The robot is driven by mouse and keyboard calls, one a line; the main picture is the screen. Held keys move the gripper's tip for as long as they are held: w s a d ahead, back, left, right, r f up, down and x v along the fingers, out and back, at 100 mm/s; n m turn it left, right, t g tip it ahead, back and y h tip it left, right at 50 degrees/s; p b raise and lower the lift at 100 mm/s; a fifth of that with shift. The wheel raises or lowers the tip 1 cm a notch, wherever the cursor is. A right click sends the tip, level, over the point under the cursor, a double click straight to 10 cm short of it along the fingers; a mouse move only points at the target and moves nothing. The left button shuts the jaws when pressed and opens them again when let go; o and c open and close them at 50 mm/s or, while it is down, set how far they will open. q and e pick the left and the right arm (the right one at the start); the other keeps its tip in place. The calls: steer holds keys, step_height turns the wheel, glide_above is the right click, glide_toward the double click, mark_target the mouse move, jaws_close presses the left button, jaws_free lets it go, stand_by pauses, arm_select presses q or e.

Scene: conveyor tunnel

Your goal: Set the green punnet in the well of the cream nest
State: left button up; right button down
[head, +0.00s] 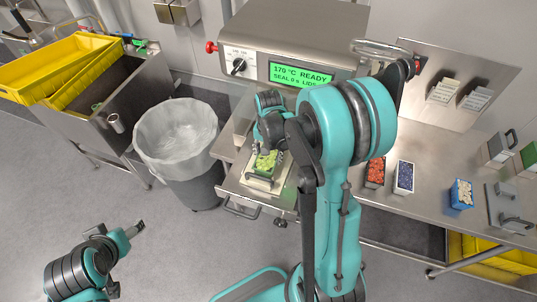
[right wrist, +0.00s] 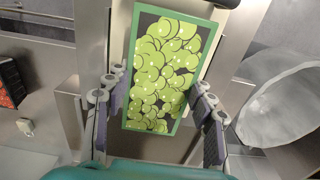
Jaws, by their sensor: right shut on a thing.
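The green punnet (head: 266,163), filled with pale green grapes, is at the cream nest (head: 262,184) on the steel shelf below the machine's display. My right gripper (head: 270,144) reaches down over it, partly hidden by my own arm. In the right wrist view the punnet (right wrist: 160,75) is tilted between the two fingers, and the gripper (right wrist: 160,105) is shut on it.
The sealing machine (head: 290,40) stands behind, its display reading 170 °C READY. A lined bin (head: 177,135) is left of the shelf. Red (head: 375,172), dark blue (head: 404,177) and cream-filled blue (head: 461,193) punnets stand on the right counter. Yellow crates (head: 62,68) are at far left.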

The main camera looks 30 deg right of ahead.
steer(key=shift+f+b, duration=0.45)
steer(key=shift+f, duration=0.3)
steer(key=shift+r, duration=0.15)
steer(key=shift+c, duration=2.4)
jaws_free()
step_height(320, 180, up, 12)
